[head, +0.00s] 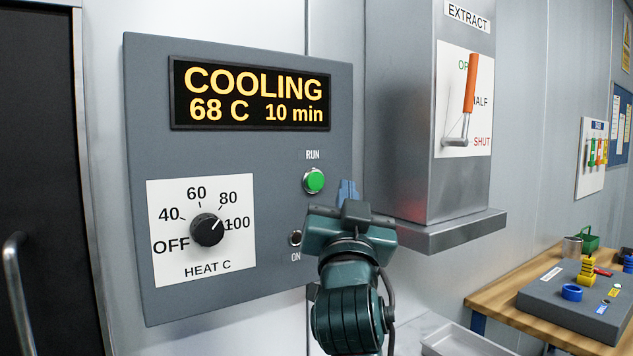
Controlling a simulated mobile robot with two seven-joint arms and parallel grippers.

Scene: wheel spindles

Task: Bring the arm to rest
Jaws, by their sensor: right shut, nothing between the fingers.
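My right gripper (348,192) is in front of the lower right part of a grey control panel (230,155). Its blue fingertips are together with nothing between them, just below and right of the green RUN button (314,180). I cannot tell whether they touch the panel. My right arm comes up from the bottom and hides the panel's lower right corner. My left gripper is not in view.
The panel's display (250,95) reads COOLING, 68 C, 10 min. The HEAT dial (207,230) points between 80 and 100. An extract box (410,120) with an orange lever (471,82) and protruding ledge stands right of my gripper. A wooden bench (500,302) is farther right.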

